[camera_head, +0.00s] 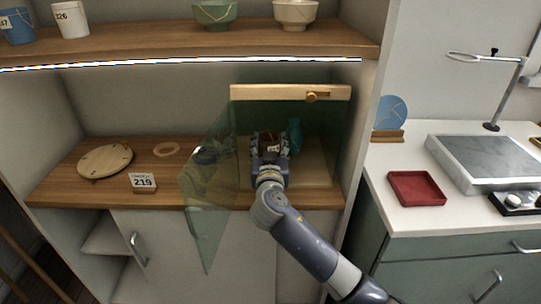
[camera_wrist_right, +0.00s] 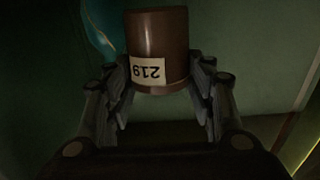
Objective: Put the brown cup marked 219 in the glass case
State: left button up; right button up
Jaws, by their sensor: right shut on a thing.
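The brown cup (camera_wrist_right: 160,45) is between the fingers of my right gripper (camera_wrist_right: 160,85), and its pale label reading 219 shows in the right wrist view, upside down. In the head view my right gripper (camera_head: 269,150) reaches inside the glass case, shut on the brown cup (camera_head: 271,141). The glass case (camera_head: 341,135) has greenish panes and a pale wooden top bar with a brass knob. Its glass door (camera_head: 208,215) stands swung open toward the left front. Whether the cup touches the case floor cannot be told. My left gripper is not in view.
A teal object (camera_head: 295,134) stands in the case just right of my gripper. A card reading 219 (camera_head: 143,181), a round wooden board (camera_head: 105,160) and a wooden ring (camera_head: 166,149) lie on the shelf at left. A red tray (camera_head: 415,188) is on the right counter.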

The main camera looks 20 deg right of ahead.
notch_tip(320, 180, down, 3)
jog(key=shift+r, duration=0.1)
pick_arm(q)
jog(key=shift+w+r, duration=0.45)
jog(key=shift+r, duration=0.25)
pick_arm(e)
jog(key=o, duration=1.2)
jog(key=shift+c, duration=0.2)
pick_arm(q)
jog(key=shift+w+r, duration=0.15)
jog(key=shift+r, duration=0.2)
pick_arm(e)
jog(key=shift+v, duration=1)
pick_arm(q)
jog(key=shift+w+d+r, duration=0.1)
pick_arm(e)
jog(key=v, duration=1)
